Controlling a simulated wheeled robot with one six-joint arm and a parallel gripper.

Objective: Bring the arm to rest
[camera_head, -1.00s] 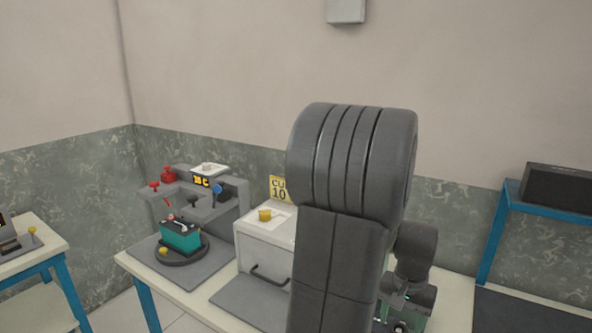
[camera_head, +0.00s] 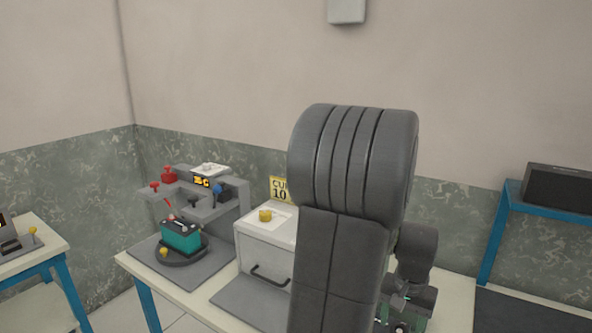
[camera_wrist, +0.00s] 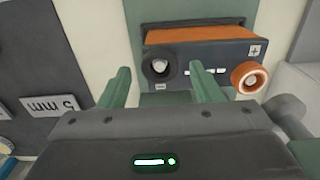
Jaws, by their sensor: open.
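My gripper (camera_wrist: 160,68) is open in the wrist view, its two green fingers apart with nothing held between them. Just beyond the fingertips is a dark battery-like block with an orange top (camera_wrist: 190,35). It has a dark round terminal marked minus on the left and an orange round terminal marked plus on the right. I cannot tell whether the fingers touch it. In the head view my raised arm fills the middle, and my wrist end shows low at right, partly hidden behind it.
A teal battery (camera_head: 181,236) sits on a round stand under a grey test fixture (camera_head: 215,212). A white box (camera_head: 264,258) with a handle stands beside it on the table (camera_head: 190,301). A blue-framed shelf (camera_head: 545,206) with a dark box is at right.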

